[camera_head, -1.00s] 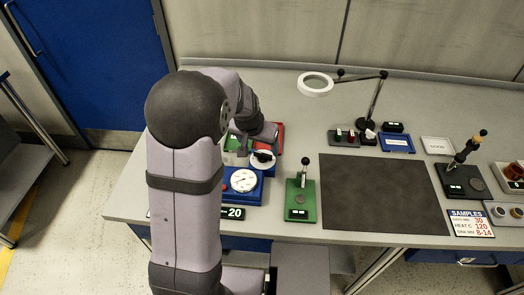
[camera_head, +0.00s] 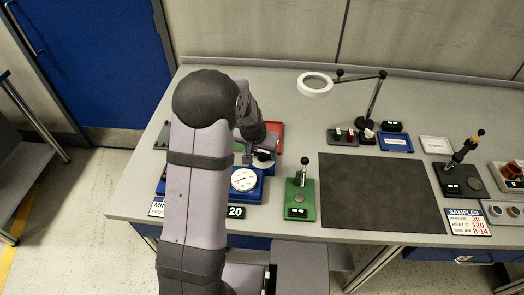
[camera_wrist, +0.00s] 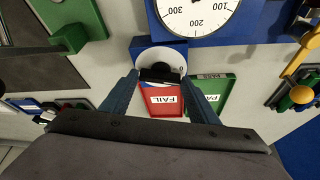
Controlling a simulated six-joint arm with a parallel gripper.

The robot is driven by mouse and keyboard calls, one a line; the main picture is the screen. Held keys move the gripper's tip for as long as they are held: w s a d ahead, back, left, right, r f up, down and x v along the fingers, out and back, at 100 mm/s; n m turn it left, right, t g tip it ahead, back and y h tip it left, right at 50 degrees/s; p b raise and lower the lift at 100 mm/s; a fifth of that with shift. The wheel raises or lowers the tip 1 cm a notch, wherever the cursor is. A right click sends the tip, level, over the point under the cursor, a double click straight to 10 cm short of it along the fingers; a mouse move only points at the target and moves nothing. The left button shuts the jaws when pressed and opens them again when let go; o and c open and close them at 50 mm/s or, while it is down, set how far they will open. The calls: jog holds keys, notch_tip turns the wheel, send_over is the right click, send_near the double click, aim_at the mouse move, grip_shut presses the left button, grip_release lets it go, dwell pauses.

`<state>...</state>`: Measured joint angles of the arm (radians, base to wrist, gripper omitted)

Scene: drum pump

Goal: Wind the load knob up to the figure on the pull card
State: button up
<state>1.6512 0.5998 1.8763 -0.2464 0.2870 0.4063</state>
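The load knob (camera_wrist: 158,70) is black on a white dial (camera_wrist: 147,52) at the end of a blue unit. In the head view the knob (camera_head: 263,156) is partly covered by my gripper. A white gauge (camera_head: 244,179) sits on the same unit; in the wrist view its lower part (camera_wrist: 197,15) shows. My gripper (camera_wrist: 160,76) is open, its fingertips apart on either side of the knob; I cannot tell whether they touch it. A card (camera_head: 157,208) at the front edge begins "MIN" and "PRO"; a black panel (camera_head: 236,212) reads 20. My arm hides what lies between.
Red FAIL (camera_wrist: 164,101) and green PASS (camera_wrist: 209,96) trays lie beyond the knob. A green lever stand (camera_head: 300,199) is right of the gauge, beside a dark mat (camera_head: 383,192). A SAMPLES card (camera_head: 467,222) and a ring lamp (camera_head: 315,85) are farther right.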

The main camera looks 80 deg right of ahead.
jog(key=c, duration=0.5)
jog(key=shift+f+b, duration=0.25)
jog(key=shift+b, duration=0.8)
jog(key=shift+r+m+b, duration=0.2)
jog(key=shift+m+b, duration=0.3)
jog(key=shift+b, duration=0.1)
jog(key=o, duration=1)
jog(key=shift+o, duration=0.2)
jog(key=shift+r, duration=0.2)
